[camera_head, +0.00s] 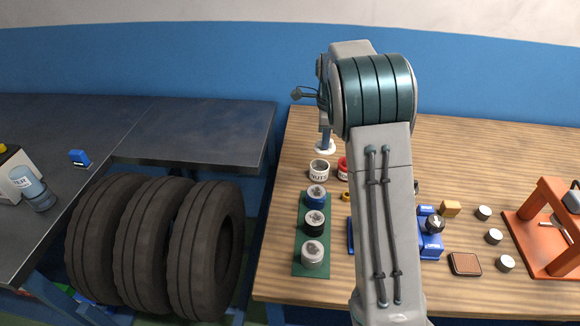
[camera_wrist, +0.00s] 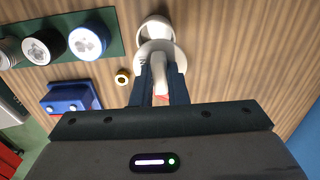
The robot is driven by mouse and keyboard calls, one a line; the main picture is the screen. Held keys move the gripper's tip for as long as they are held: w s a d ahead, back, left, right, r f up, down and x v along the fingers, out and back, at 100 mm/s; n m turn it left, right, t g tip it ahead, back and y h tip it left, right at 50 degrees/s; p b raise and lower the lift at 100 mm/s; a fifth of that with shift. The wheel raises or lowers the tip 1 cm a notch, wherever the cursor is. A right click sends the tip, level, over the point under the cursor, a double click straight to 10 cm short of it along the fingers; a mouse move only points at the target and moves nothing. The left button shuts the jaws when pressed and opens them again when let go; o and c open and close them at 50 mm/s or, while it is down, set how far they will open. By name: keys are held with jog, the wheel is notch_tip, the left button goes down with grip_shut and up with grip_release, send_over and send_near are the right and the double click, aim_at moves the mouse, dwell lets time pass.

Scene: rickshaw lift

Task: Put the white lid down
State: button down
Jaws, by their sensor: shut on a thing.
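The white lid (camera_head: 325,149) is a round disc with an upright handle. My gripper (camera_head: 325,130) points down and is shut on that handle. In the wrist view the lid (camera_wrist: 177,52) hangs below the fingertips (camera_wrist: 160,78). A white cup marked NUTS (camera_head: 319,170) stands on the wooden table just in front of the lid in the head view. In the wrist view the lid partly covers this cup (camera_wrist: 154,26). The gap between lid and table cannot be told. A red cup (camera_head: 343,168) is partly hidden by my arm.
A green mat (camera_head: 298,272) with three jars lies nearer on the wooden table (camera_head: 275,270). Blue blocks (camera_head: 431,245), several small white-topped cylinders and an orange frame (camera_head: 540,255) stand to the right. Three tyres (camera_head: 205,250) stand left. The table's far left area looks clear.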

jog(key=p, duration=0.2)
send_over(287, 168)
notch_tip(287, 168, down, 7)
jog(key=shift+f+p, duration=0.65)
jog(key=shift+f, duration=1.4)
jog(key=shift+f, duration=0.1)
jog(key=c, duration=1.4)
grip_release()
jog(key=shift+c, duration=0.2)
